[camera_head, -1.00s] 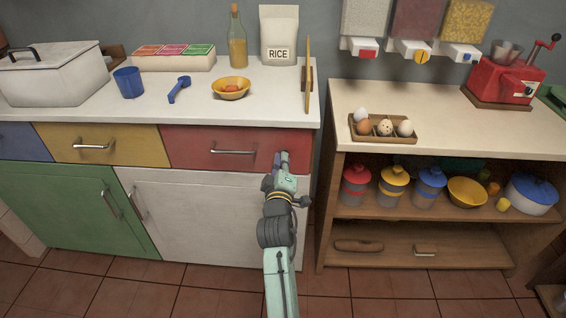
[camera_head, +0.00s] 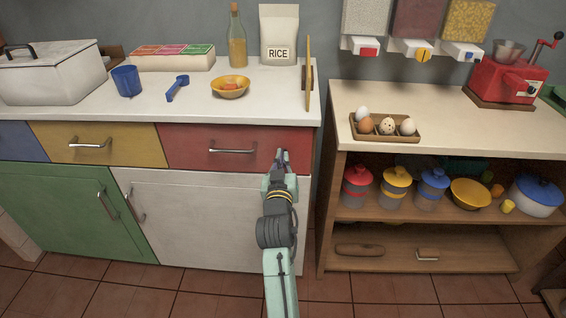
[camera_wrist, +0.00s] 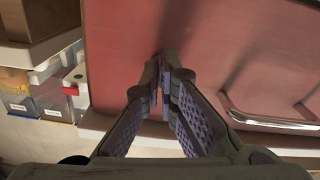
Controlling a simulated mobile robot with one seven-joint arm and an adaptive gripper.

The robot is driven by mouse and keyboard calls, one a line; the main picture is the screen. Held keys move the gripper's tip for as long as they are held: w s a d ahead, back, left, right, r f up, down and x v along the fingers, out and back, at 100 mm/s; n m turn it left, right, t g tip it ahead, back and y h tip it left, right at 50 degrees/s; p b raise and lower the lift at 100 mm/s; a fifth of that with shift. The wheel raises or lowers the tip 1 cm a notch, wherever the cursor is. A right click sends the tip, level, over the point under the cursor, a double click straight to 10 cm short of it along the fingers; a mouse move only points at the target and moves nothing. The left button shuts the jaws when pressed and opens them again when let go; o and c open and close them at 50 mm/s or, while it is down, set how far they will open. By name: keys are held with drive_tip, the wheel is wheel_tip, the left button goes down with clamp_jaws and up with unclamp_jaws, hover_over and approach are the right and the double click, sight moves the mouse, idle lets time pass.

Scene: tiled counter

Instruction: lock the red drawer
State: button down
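The red drawer (camera_head: 240,136) is in the right part of the white-topped counter and looks closed, its face level with its neighbours. Its metal handle (camera_head: 232,150) also shows in the wrist view (camera_wrist: 265,122). My gripper (camera_head: 281,155) is at the drawer's lower right, to the right of the handle. In the wrist view its fingertips (camera_wrist: 166,78) are close together near the red face (camera_wrist: 215,45). Whether they touch it, or have something thin between them, I cannot tell. No lock or key is clearly visible; the fingers cover that spot.
A yellow drawer (camera_head: 100,145) is to the left and a white cabinet door (camera_head: 200,215) below. A wooden shelf unit (camera_head: 328,215) stands to the right past a narrow gap. A yellow bowl (camera_head: 230,91) and a rice bag (camera_head: 279,30) stand on the countertop.

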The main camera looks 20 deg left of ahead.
drive_tip(key=shift+m, duration=0.9)
drive_tip(key=c, duration=1.9)
unclamp_jaws()
drive_tip(key=v, duration=1.2)
